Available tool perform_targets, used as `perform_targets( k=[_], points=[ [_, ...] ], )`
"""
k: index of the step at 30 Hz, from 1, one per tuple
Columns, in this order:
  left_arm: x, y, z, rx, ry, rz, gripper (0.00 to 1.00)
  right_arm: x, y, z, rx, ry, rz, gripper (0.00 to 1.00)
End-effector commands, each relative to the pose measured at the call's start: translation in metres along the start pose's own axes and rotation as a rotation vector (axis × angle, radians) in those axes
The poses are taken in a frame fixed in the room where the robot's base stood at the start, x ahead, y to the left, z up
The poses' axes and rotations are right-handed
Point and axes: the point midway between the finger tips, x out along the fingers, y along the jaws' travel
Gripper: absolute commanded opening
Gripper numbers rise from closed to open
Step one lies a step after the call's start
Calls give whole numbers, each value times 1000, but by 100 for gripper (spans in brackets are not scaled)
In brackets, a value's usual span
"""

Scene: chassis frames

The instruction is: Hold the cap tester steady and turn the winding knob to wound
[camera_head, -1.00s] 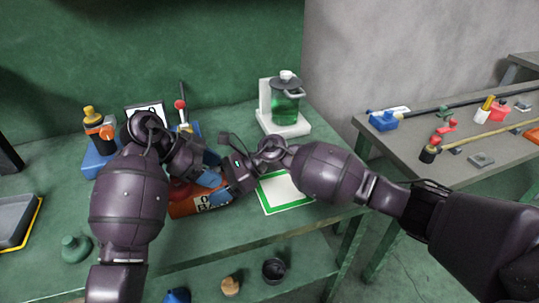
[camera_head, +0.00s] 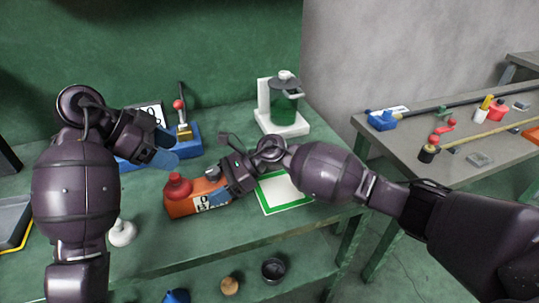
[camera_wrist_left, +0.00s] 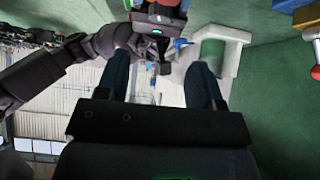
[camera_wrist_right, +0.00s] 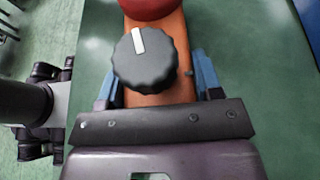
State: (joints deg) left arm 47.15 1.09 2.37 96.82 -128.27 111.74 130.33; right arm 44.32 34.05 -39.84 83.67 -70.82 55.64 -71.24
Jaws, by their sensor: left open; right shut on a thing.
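The cap tester (camera_head: 181,207) has an orange body with a red dome on top and a label on its side. It sits on the green bench. In the right wrist view its black winding knob (camera_wrist_right: 146,68) shows a white pointer mark directed up and slightly left. My right gripper (camera_head: 215,193) is shut on the orange body, with blue fingers on either side of it (camera_wrist_right: 155,85). My left gripper (camera_head: 168,150) is open and empty, above and left of the tester, apart from it. Its spread fingers show in the left wrist view (camera_wrist_left: 160,80).
A blue base with a red-tipped lever (camera_head: 180,105) stands behind my left gripper. A green container on a white stand (camera_head: 284,105) is at the back. A white mat with a green border (camera_head: 285,208) lies right of the tester. A white knob-shaped thing (camera_head: 122,233) is front left.

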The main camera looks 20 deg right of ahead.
Motion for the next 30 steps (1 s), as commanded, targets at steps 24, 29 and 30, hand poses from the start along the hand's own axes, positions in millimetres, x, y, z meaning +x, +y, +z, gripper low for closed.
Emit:
perform_targets(
  k=[24,29,30],
  points=[
    [22,38,-106,458,36,183,61,0,0,0,0,0,0,25],
    [33,53,-124,553,41,244,61,0,0,0,0,0,0,25],
    [36,57,-128,575,43,260,61,0,0,0,0,0,0,25]
  ],
)
